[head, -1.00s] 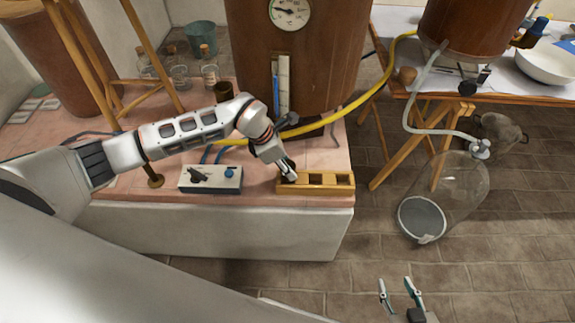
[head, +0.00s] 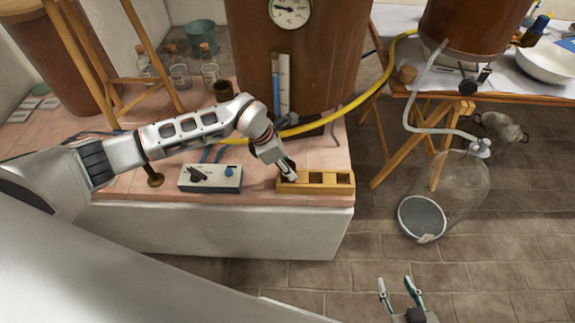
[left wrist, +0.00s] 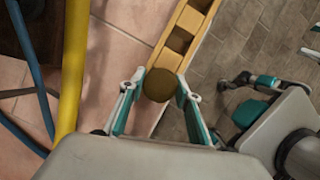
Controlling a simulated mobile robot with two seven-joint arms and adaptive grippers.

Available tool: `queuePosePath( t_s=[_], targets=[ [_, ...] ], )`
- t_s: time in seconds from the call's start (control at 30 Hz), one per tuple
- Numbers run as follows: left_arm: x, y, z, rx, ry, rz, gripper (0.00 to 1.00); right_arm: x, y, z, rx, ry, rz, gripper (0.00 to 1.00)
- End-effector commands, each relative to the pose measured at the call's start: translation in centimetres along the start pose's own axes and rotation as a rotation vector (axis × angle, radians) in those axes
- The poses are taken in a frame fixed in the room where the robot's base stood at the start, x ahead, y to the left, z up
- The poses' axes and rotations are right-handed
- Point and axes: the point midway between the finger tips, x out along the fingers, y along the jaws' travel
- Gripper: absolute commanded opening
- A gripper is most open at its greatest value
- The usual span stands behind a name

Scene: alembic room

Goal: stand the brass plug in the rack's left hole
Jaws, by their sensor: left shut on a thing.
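The wooden rack (head: 318,188) lies near the front right edge of the pink-tiled bench, with its middle and right holes open to view. My left gripper (head: 289,173) is at the rack's left end and covers the left hole. In the left wrist view, my left gripper (left wrist: 160,92) is shut on the brass plug (left wrist: 158,86), whose round top shows between the fingers. The plug is over or in the rack's left end; its lower part is hidden, so I cannot tell how deep it sits. My right gripper (head: 397,286) is open and empty above the floor.
A control box (head: 211,179) stands left of the rack. A yellow hose (head: 352,104) crosses behind it in front of a large wooden vessel (head: 330,60). The floor right of the bench is mostly free.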

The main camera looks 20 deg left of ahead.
Motion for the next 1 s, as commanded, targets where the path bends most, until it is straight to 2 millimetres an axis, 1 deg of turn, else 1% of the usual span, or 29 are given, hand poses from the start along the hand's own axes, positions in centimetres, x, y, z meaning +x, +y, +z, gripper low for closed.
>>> queuePosePath(
  t_s=[1.0],
  targets=[
    [0.74, 0.03, -0.25, 0.001, -0.001, 0.001, 0.08, 0.17, -0.11, 0.56, 0.001, -0.006, -0.001, 0.40]
  ],
)
